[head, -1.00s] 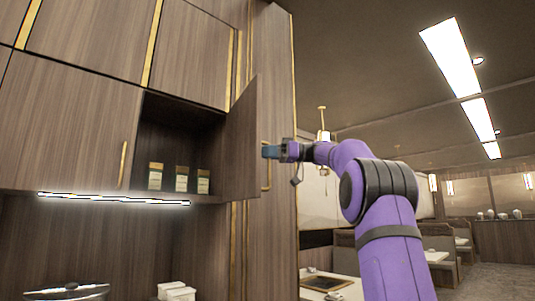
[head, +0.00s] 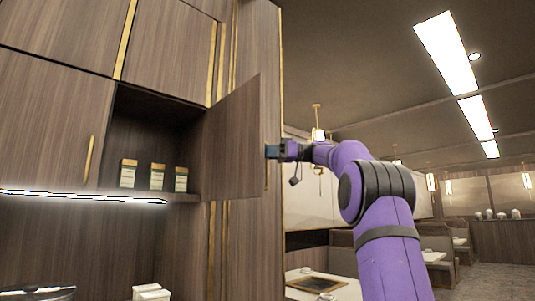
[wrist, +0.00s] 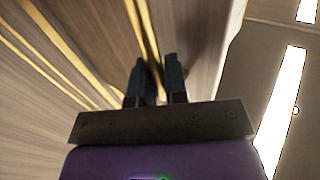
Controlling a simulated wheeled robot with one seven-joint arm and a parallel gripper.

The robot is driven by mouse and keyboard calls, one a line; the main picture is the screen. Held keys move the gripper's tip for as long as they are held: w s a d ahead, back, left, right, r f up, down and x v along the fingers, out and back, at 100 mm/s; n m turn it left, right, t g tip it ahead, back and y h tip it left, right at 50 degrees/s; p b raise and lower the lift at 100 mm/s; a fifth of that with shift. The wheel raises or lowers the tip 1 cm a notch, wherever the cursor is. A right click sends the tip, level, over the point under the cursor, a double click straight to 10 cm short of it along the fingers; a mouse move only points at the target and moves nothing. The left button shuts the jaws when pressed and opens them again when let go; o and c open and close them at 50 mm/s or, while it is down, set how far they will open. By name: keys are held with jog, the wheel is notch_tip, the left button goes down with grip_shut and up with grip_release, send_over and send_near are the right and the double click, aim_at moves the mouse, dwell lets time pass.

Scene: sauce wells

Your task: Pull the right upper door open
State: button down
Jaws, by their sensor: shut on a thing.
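The right upper door (head: 234,140) is a brown wood panel that stands swung outward from the wall cabinet, well open. Its gold bar handle (head: 266,176) is on the outer face near the free edge. My gripper (head: 272,152) is at that handle and shut on it. In the wrist view the two dark fingers (wrist: 157,80) sit on either side of the gold handle (wrist: 150,45). The exact contact at the fingertips is partly hidden.
Inside the open compartment, small labelled jars (head: 157,177) stand on the shelf. The closed left door (head: 50,110) has its own gold handle. A lit strip (head: 80,196) runs under the cabinet. White containers (head: 151,292) stand below. Dining tables and open room lie to the right.

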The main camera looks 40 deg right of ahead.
jog(key=c, duration=1.2)
grip_release()
jog(key=shift+o, duration=0.2)
jog(key=v, duration=1)
jog(key=shift+s+d, duration=0.25)
jog(key=shift+d, duration=0.05)
